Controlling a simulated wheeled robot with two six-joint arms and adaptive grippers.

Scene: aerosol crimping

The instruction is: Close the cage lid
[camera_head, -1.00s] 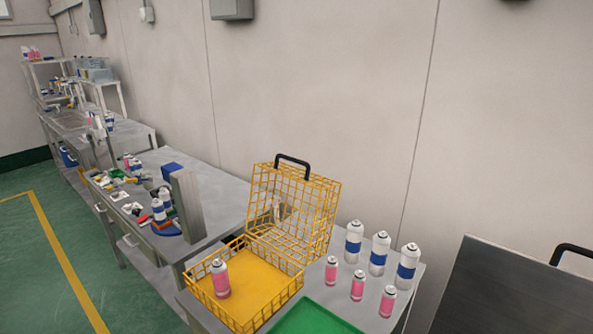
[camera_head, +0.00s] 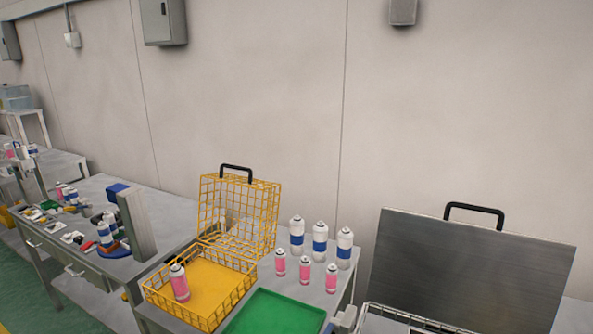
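The yellow wire cage (camera_head: 205,325) stands on the grey table, with a solid yellow floor. Its wire lid (camera_head: 262,212) stands open, roughly upright at the back, with a black handle (camera_head: 237,168) on its top edge. One pink-and-white can (camera_head: 179,283) stands upright inside the cage base, toward the left. Neither of my grippers can be made out in the head view.
A green tray (camera_head: 275,312) lies right of the cage. Several pink and blue-banded cans (camera_head: 320,240) stand behind it. At right is a container with a raised grey metal lid (camera_head: 470,265). A grey block (camera_head: 135,225) stands on the left bench.

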